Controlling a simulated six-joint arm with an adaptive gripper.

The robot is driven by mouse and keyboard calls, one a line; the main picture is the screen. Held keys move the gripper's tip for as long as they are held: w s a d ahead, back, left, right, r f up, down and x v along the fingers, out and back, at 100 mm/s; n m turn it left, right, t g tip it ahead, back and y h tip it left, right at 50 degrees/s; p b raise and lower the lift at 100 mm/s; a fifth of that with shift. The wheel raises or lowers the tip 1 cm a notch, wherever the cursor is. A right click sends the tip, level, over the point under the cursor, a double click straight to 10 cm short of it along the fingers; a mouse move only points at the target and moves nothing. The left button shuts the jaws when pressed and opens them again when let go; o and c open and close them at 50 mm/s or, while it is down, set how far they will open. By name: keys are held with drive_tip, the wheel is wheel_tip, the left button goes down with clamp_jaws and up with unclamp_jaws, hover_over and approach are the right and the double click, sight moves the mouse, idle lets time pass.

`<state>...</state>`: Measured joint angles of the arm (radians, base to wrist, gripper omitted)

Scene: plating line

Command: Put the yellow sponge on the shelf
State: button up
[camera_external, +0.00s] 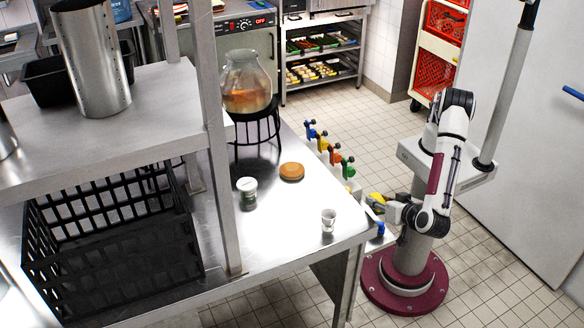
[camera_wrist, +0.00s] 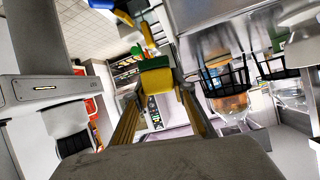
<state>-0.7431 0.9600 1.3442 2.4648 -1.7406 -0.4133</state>
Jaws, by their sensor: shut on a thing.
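The yellow sponge (camera_external: 377,197) is at my gripper (camera_external: 386,208), just off the right edge of the steel table, in the external view. In the wrist view the sponge (camera_wrist: 155,78), yellow with a green side, sits between the two fingers of my gripper (camera_wrist: 157,92), which is shut on it. A steel shelf (camera_external: 160,105) stands above the table on the left, held by posts. It is higher than the sponge and well to its left. The fingertips are small in the external view.
The steel table (camera_external: 285,225) carries a small white cup (camera_external: 328,220), a lidded jar (camera_external: 247,192), a bun (camera_external: 292,171) and a glass vessel (camera_external: 246,85) on a black stand. Coloured-handled fittings line its right edge. A steel cylinder (camera_external: 95,60) stands on the shelf; a black crate (camera_external: 110,240) sits below.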

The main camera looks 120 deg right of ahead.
drive_tip(key=shift+s+d+f, duration=0.15)
drive_tip(key=shift+s+f, duration=0.35)
drive_tip(key=d+f+n+t+y, duration=0.2)
drive_tip(key=d+f+n+t, duration=0.2)
drive_tip(key=f, duration=0.4)
drive_tip(key=d+f+n+t+y, duration=0.1)
drive_tip(key=d+f+n+t, duration=0.4)
drive_tip(key=f, duration=0.3)
drive_tip(key=shift+f+n+t+y, duration=0.3)
drive_tip(key=shift+f+n+y, duration=0.1)
drive_tip(key=shift+n, duration=0.5)
drive_tip(key=shift+w, duration=0.1)
drive_tip(key=shift+f, duration=0.2)
drive_tip(key=shift+f, duration=3.15)
drive_tip(key=shift+f, duration=0.6)
